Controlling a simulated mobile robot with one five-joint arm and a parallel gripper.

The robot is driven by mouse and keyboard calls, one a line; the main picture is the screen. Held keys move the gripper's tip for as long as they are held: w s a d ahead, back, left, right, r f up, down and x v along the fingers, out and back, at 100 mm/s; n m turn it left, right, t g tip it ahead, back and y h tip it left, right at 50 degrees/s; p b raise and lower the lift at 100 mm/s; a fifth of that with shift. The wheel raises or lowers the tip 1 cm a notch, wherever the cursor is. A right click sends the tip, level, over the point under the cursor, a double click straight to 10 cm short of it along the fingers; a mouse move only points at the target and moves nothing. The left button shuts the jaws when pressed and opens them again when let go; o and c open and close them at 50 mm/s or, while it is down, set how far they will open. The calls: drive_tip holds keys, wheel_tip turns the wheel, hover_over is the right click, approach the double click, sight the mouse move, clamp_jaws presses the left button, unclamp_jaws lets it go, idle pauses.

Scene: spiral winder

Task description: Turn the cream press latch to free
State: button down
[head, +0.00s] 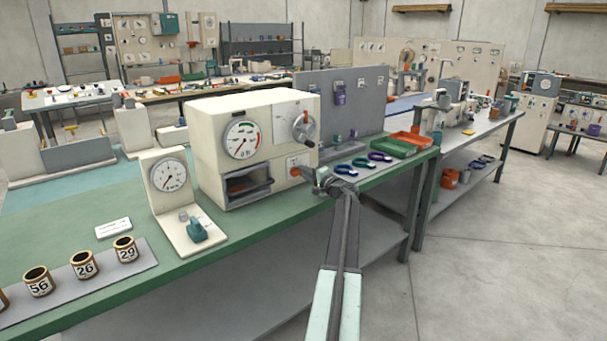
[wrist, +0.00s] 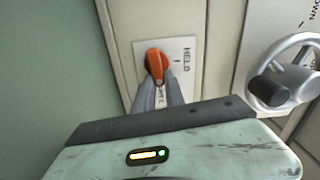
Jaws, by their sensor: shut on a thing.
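The cream press (head: 210,150) stands on the green bench, with a round gauge, a handwheel and a dark drawer-like opening on its front. Its latch is an orange knob (wrist: 157,62) on a white plate (wrist: 185,55), low on the front at the right; it also shows in the head view (head: 295,171). The plate reads HELD on one side, and a second word beside the fingers is partly covered. My gripper (wrist: 160,88) is shut on the orange knob, and its fingers hide part of it. In the head view my gripper (head: 311,175) reaches the press from the right.
The handwheel (wrist: 285,75) is close to the right of my gripper in the wrist view. A gauge stand (head: 168,178) is left of the press. Blue and purple ring-handled items (head: 362,163) and green and orange trays (head: 398,146) lie to the right.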

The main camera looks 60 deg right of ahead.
drive_tip(key=shift+f+m, duration=0.1)
drive_tip(key=shift+m, duration=0.8)
drive_tip(key=c, duration=1.4)
unclamp_jaws()
drive_tip(key=shift+w, duration=0.1)
drive_tip(key=v, duration=0.7)
drive_tip(key=shift+s+a, duration=0.15)
drive_tip(key=shift+s, duration=0.2)
